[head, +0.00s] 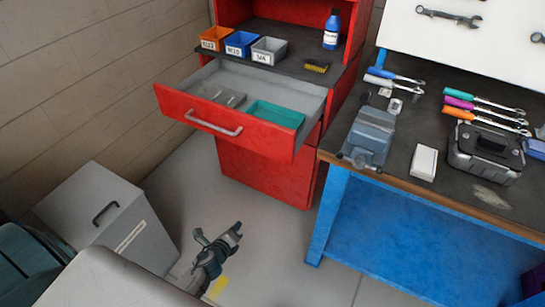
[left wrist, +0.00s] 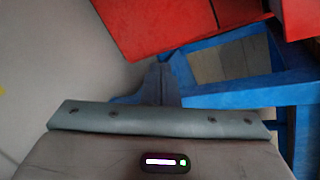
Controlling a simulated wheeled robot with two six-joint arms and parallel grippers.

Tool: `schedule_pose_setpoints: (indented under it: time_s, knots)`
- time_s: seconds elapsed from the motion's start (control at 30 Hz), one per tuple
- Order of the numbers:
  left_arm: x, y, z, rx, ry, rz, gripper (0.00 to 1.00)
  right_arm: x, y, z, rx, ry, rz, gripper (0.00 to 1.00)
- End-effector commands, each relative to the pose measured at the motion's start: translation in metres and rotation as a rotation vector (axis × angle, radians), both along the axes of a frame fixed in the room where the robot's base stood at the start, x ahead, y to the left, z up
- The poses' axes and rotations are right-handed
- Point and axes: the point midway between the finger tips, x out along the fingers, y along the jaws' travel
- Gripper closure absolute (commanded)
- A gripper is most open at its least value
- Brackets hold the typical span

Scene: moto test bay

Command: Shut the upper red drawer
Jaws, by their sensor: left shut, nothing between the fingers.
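The upper red drawer (head: 228,124) is pulled out of the red cabinet (head: 262,172) in the head view, with a light grey bar handle (head: 213,123) on its front. A teal tray (head: 275,114) and a small grey item (head: 229,98) lie inside it. My left gripper (head: 238,230) is low over the floor, in front of and below the drawer, apart from it. It is shut and empty. In the left wrist view the gripper (left wrist: 160,83) points toward blue bench parts, with red surfaces above. My right gripper is not in view.
Orange, blue and grey bins (head: 241,44) and a blue bottle (head: 332,30) stand on the cabinet top. A blue workbench (head: 330,215) with a vise (head: 369,137) and tools is at right. A grey box (head: 100,212) stands at left. Floor before the cabinet is clear.

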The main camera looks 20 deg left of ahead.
Motion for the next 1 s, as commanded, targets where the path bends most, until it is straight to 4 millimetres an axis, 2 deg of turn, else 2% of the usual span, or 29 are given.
schedule_pose_setpoints:
  time_s: [0.03, 0.1, 0.2, 0.3, 0.4, 0.57, 0.8, 1.0]
  knots:
    - [0.021, -0.006, 0.041, 0.169, -0.089, -0.092, 1.0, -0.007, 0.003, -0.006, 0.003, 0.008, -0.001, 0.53]
    - [0.039, -0.015, 0.092, 0.402, -0.188, -0.191, 1.0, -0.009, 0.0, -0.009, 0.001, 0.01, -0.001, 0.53]
    - [0.052, -0.025, 0.148, 0.667, -0.294, -0.274, 1.0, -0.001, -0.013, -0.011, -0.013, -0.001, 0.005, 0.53]
    - [0.057, -0.032, 0.183, 0.843, -0.359, -0.314, 1.0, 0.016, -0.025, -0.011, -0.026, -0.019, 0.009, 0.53]
    - [0.06, -0.036, 0.2, 0.927, -0.387, -0.327, 1.0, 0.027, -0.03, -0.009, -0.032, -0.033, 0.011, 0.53]
    - [0.075, -0.037, 0.205, 0.949, -0.393, -0.33, 1.0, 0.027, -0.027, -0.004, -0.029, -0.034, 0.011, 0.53]
    - [0.121, -0.041, 0.204, 0.943, -0.392, -0.329, 1.0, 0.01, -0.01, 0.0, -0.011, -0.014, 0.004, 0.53]
    - [0.16, -0.044, 0.204, 0.941, -0.392, -0.33, 1.0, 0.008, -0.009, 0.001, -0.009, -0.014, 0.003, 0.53]
